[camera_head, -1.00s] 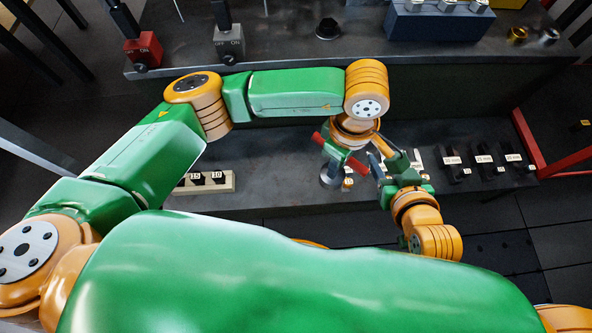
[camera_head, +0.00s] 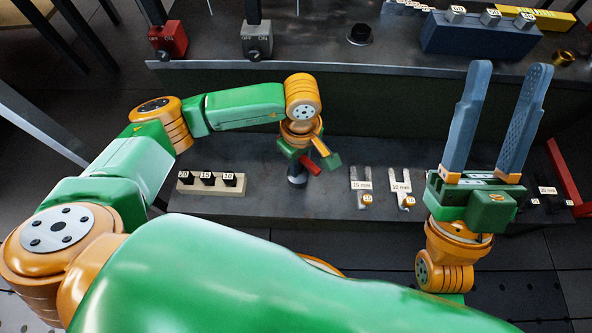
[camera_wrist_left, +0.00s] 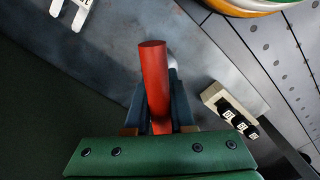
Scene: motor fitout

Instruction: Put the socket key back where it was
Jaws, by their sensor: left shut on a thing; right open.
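My left gripper (camera_head: 322,158) is shut on the socket key, whose red handle (camera_head: 310,165) sticks out beside the fingers. A grey cylindrical end (camera_head: 297,175) shows below it, close over the lower shelf; I cannot tell whether it touches. In the left wrist view the red handle (camera_wrist_left: 154,85) stands between the fingers, with a pale end partly hidden behind it. A pale block (camera_head: 215,188) with black pieces labelled 20, 15 and 10 lies left of the gripper; it also shows in the left wrist view (camera_wrist_left: 214,93). My right gripper (camera_head: 508,72) is open and empty, fingers pointing up.
Two spanners with 10 mm tags, one left (camera_head: 361,184) and one right (camera_head: 400,186), lie on the lower shelf (camera_head: 265,205). Red (camera_head: 168,38) and grey (camera_head: 257,40) switch boxes and a blue socket block (camera_head: 470,38) stand on the upper bench. The shelf between pale block and key is clear.

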